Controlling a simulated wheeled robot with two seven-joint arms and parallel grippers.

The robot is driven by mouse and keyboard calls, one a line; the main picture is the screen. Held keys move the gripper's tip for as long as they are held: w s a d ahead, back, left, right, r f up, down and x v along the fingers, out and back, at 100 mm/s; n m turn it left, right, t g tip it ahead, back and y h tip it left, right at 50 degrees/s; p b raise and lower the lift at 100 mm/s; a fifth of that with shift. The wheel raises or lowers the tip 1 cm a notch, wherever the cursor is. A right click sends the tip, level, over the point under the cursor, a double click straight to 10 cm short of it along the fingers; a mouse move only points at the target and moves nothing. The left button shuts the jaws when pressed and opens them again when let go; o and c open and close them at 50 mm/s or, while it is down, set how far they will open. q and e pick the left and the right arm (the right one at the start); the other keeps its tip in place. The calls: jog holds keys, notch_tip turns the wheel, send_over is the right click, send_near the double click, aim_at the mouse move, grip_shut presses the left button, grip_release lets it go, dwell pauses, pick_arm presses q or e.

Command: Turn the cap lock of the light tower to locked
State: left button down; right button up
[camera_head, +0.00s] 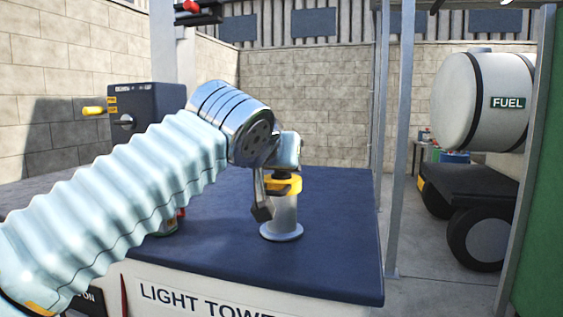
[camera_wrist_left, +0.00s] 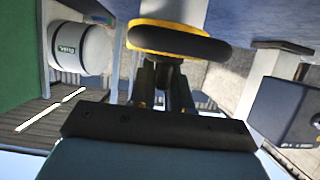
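The light tower (camera_head: 330,265) has a dark blue top with a grey filler neck (camera_head: 283,217) standing on it. A yellow and black cap (camera_head: 293,184) sits on the neck. It also shows in the left wrist view as a black disc with a yellow band (camera_wrist_left: 180,40). My left gripper (camera_head: 263,210) is at the cap's left side, pointing down, and partly hides it. In the left wrist view its two dark fingers (camera_wrist_left: 164,88) are close together, close to the cap's rim. Whether they touch or grip it is unclear. My right gripper is out of view.
A dark control box (camera_head: 145,105) with a yellow handle stands at the back left. A small red item (camera_head: 180,214) is partly hidden behind my arm. Grey posts (camera_head: 398,140) and a white fuel tank (camera_head: 482,100) on a trailer are at the right.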

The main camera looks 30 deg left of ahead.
pick_arm(q)
jog(key=shift+m+h, duration=0.3)
jog(key=m+h+b, duration=0.1)
jog(key=m+h, duration=0.2)
jog(key=shift+t+h, duration=0.3)
jog(key=shift+m+h, duration=0.9)
jog(key=shift+h, duration=0.1)
jog(key=shift+m+g+h, duration=0.5)
jog(key=shift+m+h, duration=0.4)
jog(key=shift+h, duration=0.2)
jog(key=m+g+h+p, duration=0.1)
jog(key=m+h, duration=0.1)
jog(key=shift+r+m+g+h, duration=0.15)
jog(key=shift+m+g+h, duration=0.15)
jog(key=shift+g, duration=0.1)
jog(key=m+g+h+p, duration=0.2)
jog(key=m+g+p, duration=0.1)
jog(key=shift+w+m+h, duration=0.1)
jog(key=shift+m+h, duration=0.2)
jog(key=shift+h, duration=0.1)
jog(key=shift+m+g+h, duration=0.6)
jog(key=shift+m+g, duration=0.2)
jog(key=shift+g, duration=0.1)
jog(key=shift+f+m+g+h+p, duration=0.2)
jog(key=shift+m+g+h+p, duration=0.25)
jog(key=shift+m+g, duration=0.85)
